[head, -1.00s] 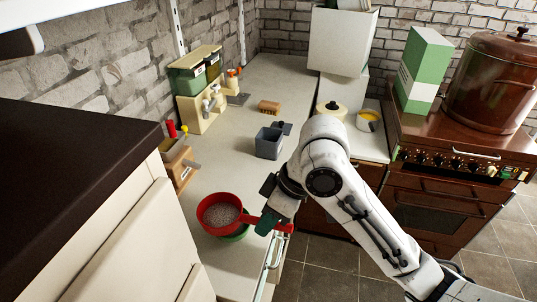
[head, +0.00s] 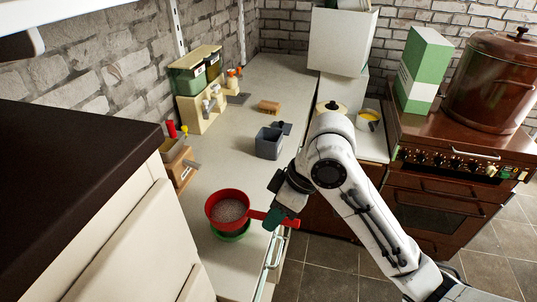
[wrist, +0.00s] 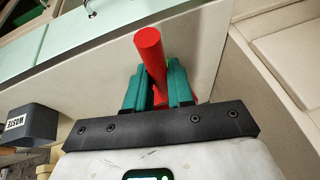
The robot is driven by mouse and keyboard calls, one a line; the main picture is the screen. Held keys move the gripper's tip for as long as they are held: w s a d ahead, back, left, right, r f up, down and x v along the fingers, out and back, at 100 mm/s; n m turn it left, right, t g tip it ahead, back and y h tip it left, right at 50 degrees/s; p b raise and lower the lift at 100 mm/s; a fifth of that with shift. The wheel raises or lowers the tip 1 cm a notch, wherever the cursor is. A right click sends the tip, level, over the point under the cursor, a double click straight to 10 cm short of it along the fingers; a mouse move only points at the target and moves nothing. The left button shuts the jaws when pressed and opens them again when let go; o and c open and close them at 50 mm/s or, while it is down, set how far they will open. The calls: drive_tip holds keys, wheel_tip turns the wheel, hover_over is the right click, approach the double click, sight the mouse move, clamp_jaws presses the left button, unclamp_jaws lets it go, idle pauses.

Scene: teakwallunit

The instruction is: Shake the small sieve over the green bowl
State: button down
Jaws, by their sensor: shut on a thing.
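The small sieve (head: 229,203) is red with a round bowl and a straight handle. Pale grey grainy stuff lies inside it. My gripper (head: 274,218) is shut on the handle, at the counter's front edge. In the wrist view my gripper's green fingers (wrist: 159,88) close around the red handle (wrist: 149,45), whose end points toward the camera. The green bowl (head: 233,237) stands on the counter under the sieve, and only its front and right rim show. The sieve hides its inside. I cannot tell whether the sieve touches the bowl.
A grey bin (head: 269,143) stands farther back on the counter; in the wrist view its label reads WASTE (wrist: 32,124). A wooden box with tools (head: 178,165) stands by the left wall. A brown brush (head: 269,107) lies behind. A dark-topped cabinet (head: 70,150) fills the left foreground.

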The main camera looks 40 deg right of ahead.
sight(264, 218)
wheel_tip(264, 218, up, 4)
drive_tip(key=p, duration=0.4)
drive_tip(key=shift+r, duration=0.1)
idle(0.6)
